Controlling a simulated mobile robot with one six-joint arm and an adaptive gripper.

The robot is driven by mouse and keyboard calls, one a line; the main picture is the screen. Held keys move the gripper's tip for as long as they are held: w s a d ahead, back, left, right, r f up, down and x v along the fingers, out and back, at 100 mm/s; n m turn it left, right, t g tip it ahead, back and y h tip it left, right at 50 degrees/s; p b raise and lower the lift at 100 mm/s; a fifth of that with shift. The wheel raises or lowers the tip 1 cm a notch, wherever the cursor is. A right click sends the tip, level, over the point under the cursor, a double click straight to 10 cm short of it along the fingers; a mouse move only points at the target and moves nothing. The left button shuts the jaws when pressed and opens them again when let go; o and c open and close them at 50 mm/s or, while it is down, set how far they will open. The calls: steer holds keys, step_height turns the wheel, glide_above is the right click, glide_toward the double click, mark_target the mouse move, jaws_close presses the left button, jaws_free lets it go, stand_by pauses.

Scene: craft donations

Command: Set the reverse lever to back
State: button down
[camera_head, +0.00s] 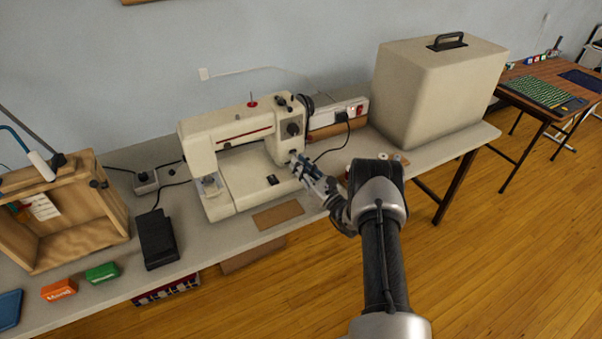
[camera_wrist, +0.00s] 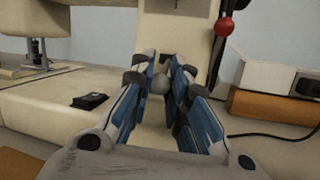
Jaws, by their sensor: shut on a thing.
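A cream sewing machine (camera_head: 243,152) stands on the grey table, and its pillar fills the upper middle of the wrist view (camera_wrist: 160,30). My gripper (camera_head: 296,162) reaches in from the right to the lower part of the machine's right-hand pillar. In the wrist view my gripper (camera_wrist: 163,85) has its blue and grey fingers closed around a small grey rounded knob, the reverse lever (camera_wrist: 159,84), on the pillar's face. The fingers hide the lever's sides, and its exact setting cannot be told.
A beige hard case (camera_head: 434,90) stands to the right on the table (camera_head: 195,258). A black foot pedal (camera_head: 157,238), a power strip (camera_head: 146,182) and a wooden box (camera_head: 75,215) are at left. A black cord (camera_head: 335,150) runs behind my gripper.

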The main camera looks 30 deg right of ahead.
steer(key=shift+w+f+t+y+p, duration=0.15)
steer(key=shift+f+t+y+p, duration=0.15)
steer(key=shift+f+t+y, duration=0.15)
steer(key=shift+r, duration=0.1)
steer(key=c, duration=1.5)
jaws_free()
steer(key=shift+s+d+f, duration=0.1)
steer(key=shift+s+f, duration=0.1)
steer(key=shift+s, duration=0.2)
steer(key=s+d, duration=0.1)
steer(key=s, duration=0.3)
steer(key=s+d, duration=0.1)
steer(key=s, duration=0.3)
steer(key=s+d, duration=0.1)
steer(key=s, duration=0.3)
